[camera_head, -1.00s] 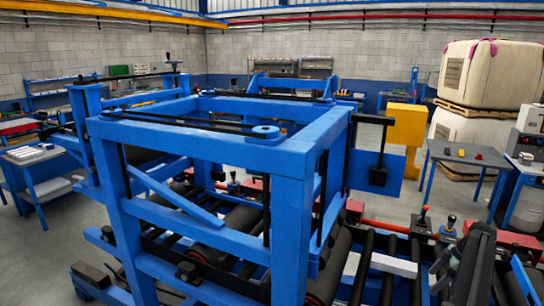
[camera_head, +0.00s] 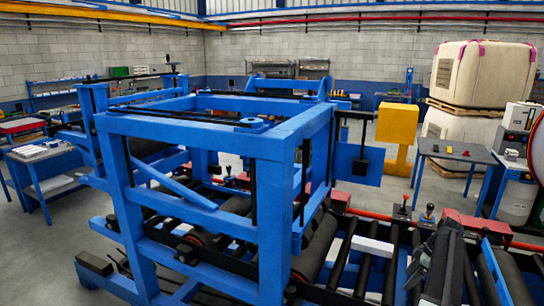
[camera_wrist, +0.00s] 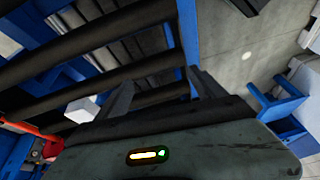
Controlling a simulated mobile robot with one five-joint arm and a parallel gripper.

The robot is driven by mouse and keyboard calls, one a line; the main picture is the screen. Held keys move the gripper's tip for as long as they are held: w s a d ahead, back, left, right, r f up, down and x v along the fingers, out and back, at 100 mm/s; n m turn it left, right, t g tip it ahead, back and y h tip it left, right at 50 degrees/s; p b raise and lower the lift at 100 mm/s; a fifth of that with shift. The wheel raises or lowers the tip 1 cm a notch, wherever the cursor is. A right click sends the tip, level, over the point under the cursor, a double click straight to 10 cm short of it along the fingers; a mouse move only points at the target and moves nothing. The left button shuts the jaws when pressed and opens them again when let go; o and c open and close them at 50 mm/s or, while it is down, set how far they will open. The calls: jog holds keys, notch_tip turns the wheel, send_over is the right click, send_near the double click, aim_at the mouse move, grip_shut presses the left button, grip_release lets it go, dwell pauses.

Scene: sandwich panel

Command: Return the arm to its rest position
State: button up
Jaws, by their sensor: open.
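My gripper (camera_wrist: 160,92) shows in the wrist view with its two dark fingers spread apart and nothing between them. Dark rollers of the panel machine lie beyond the fingers. In the head view my dark arm (camera_head: 442,265) stands folded at the lower right, in front of the rollers. My fingertips cannot be made out there. The blue machine frame (camera_head: 200,133) fills the middle, left of my arm.
A white block (camera_head: 372,247) lies on the rollers left of my arm. Levers on red boxes (camera_head: 402,208) stand behind it. A yellow box (camera_head: 397,123) is on a post. A grey-topped table (camera_head: 455,151) stands at the right. Bare floor (camera_wrist: 240,50) shows in the wrist view.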

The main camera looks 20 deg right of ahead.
jog(key=w+a+f+m+g+h, duration=0.15)
jog(key=w+a, duration=0.25)
jog(key=a, duration=1.1)
jog(key=w+a+m+g+y, duration=0.15)
jog(key=w+a, duration=0.25)
jog(key=a, duration=1.2)
jog(key=s+a+m+h, duration=0.1)
jog(key=s+a+m, duration=0.1)
jog(key=a, duration=1.1)
jog(key=s+a+m+h, duration=0.2)
jog(key=s+a+m, duration=0.1)
jog(key=a, duration=1)
jog(key=shift+s+a+t, duration=0.3)
jog(key=shift+a, duration=0.05)
